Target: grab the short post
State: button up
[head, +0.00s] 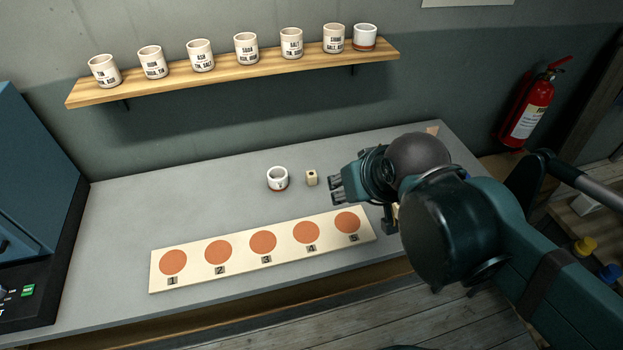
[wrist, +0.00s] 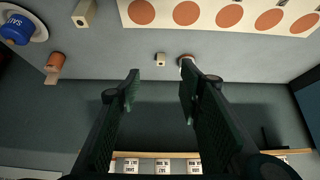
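A small cream block with a dark hole in its top (head: 311,178), which looks like the short post, stands on the grey table just right of a small white cup (head: 278,179). In the wrist view the short post (wrist: 160,59) shows beyond and between my fingertips, apart from them. My gripper (head: 336,190) is to the right of the post in the head view. In the wrist view my gripper (wrist: 160,88) is open, with nothing between its fingers. Another, longer-looking cream post (wrist: 84,13) stands farther left there; my arm mostly hides it in the head view.
A cream board (head: 190,279) with numbered orange discs lies in front. A wooden shelf (head: 220,77) with several labelled cups hangs behind. A terracotta piece (wrist: 54,66) and a blue-topped item (wrist: 18,28) are at the wrist view's left. The table left of the cup is clear.

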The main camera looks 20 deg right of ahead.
jog(key=shift+o, duration=0.5)
jog(key=shift+w, duration=0.15)
jog(key=m+g+h+p, duration=0.2)
jog(key=m+g+h, duration=0.35)
jog(key=m, duration=1.25)
send_over(311, 174)
jog(key=a, duration=0.3)
notch_tip(311, 174, down, 20)
jog(key=r+g+y, duration=0.1)
jog(key=g, duration=0.1)
jog(key=shift+f, duration=0.85)
jog(key=shift+x, duration=1.3)
jog(key=shift+w, duration=0.1)
